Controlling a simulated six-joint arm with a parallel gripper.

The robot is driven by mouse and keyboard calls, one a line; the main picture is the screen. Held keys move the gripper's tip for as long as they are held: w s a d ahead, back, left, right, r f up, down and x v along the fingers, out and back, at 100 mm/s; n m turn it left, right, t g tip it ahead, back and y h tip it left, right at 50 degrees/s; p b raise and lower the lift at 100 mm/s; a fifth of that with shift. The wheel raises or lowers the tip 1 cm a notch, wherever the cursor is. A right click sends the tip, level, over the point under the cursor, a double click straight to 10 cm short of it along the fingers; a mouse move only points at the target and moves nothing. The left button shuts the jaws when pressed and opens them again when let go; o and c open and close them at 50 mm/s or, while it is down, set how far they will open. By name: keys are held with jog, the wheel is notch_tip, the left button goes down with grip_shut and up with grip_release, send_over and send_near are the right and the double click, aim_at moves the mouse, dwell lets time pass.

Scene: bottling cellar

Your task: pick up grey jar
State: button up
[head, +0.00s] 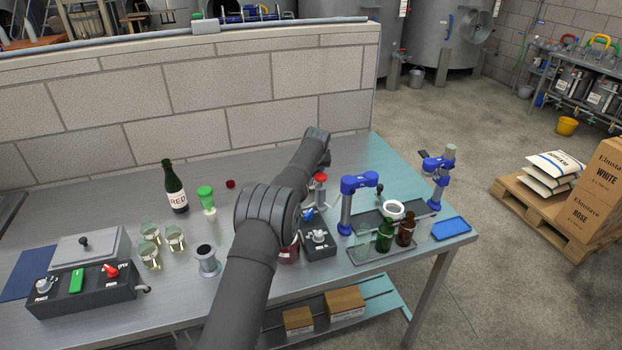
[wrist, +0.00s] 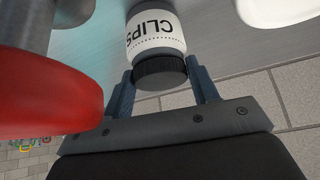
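A jar with a grey body, a white label reading CLIPS and a black ribbed lid (wrist: 160,72) is at the top centre of the wrist view. It appears upside down there, with its lid toward my gripper. My gripper (wrist: 163,78) has its two fingers apart, one on each side of the lid. I cannot tell whether they touch it. In the head view my arm reaches across the bench, and I cannot make out the jar or my fingers behind it.
A blurred red object (wrist: 45,100) is close at the left of the wrist view, and a white one (wrist: 268,10) at the upper right. On the bench (head: 110,210) stand a wine bottle (head: 175,190), glasses (head: 150,257), a control box (head: 80,290) and a blue clamp stand (head: 347,208).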

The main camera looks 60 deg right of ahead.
jog(key=c, duration=0.7)
notch_tip(320, 180, up, 12)
jog(key=w+a, duration=1.2)
jog(key=shift+w+a, duration=0.35)
jog(key=shift+w, duration=0.05)
